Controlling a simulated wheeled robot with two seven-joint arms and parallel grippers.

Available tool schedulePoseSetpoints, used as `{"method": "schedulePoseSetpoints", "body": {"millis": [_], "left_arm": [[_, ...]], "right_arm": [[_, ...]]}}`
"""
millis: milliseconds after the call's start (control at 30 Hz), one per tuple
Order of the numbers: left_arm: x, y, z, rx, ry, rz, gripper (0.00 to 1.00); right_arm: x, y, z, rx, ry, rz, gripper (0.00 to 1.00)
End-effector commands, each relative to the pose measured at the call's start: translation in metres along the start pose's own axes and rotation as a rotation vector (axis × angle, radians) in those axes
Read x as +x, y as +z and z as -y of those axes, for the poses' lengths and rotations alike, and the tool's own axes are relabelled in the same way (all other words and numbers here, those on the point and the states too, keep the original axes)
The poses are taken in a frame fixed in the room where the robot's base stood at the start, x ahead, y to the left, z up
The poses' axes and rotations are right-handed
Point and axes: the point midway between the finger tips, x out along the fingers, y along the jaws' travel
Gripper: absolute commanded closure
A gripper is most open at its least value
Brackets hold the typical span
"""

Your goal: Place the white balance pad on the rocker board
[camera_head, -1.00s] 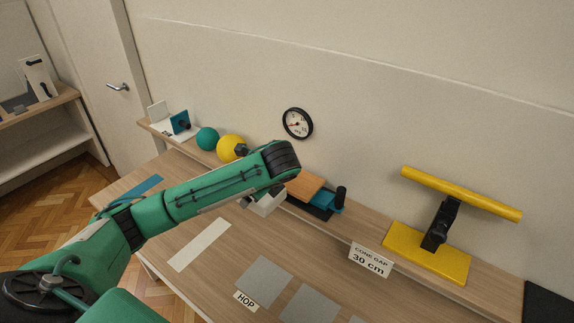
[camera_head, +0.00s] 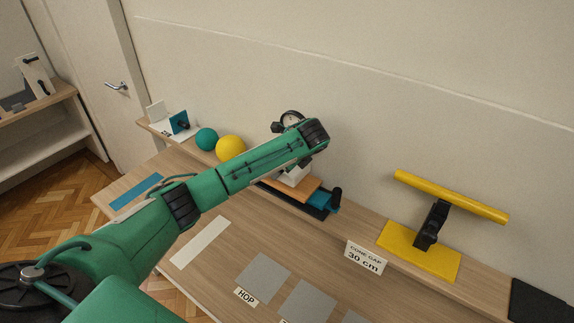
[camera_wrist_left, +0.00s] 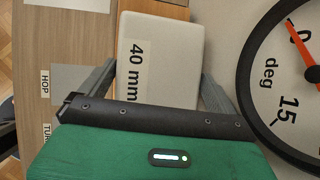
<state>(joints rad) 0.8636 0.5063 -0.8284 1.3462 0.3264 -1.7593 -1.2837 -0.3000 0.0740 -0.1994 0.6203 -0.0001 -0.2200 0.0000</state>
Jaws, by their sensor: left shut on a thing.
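The white balance pad (camera_wrist_left: 160,50), marked "40 mm", is between the fingers of my left gripper (camera_wrist_left: 157,72) in the left wrist view. The gripper is shut on it. In the head view the pad (camera_head: 294,177) shows partly below my left wrist, in front of or over the orange board, which looks like the rocker board (camera_head: 309,189). My arm hides part of both, and I cannot tell whether pad and board touch. An orange-brown strip shows past the pad in the wrist view. My right gripper is not in view.
A round dial (camera_head: 291,118) on the wall is close by my wrist. A teal block with a black knob (camera_head: 333,197) adjoins the orange board. Teal (camera_head: 206,139) and yellow (camera_head: 230,148) balls stand left; a yellow stand (camera_head: 425,243) stands right. The desk's middle (camera_head: 225,265) is clear of upright objects.

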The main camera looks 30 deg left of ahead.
Motion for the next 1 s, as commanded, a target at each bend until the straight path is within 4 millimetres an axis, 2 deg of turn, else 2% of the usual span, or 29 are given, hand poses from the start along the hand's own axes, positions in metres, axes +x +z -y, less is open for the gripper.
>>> {"method": "schedulePoseSetpoints", "body": {"millis": [67,500,533,833,1000], "left_arm": [[0.006,-0.004,-0.004,0.003,0.005,0.001,0.39],[0.014,-0.009,-0.005,0.002,0.002,0.0,0.39],[0.014,-0.009,-0.005,0.003,0.003,0.0,0.0],[0.011,-0.008,-0.005,0.002,0.002,0.0,0.0],[-0.011,-0.009,-0.004,0.002,-0.003,-0.001,0.0]], "right_arm": [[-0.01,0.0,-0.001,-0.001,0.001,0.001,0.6],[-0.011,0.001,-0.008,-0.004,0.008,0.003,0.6],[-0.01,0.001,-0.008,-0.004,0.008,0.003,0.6],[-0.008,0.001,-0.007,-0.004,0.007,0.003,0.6],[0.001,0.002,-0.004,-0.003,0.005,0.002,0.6]]}}
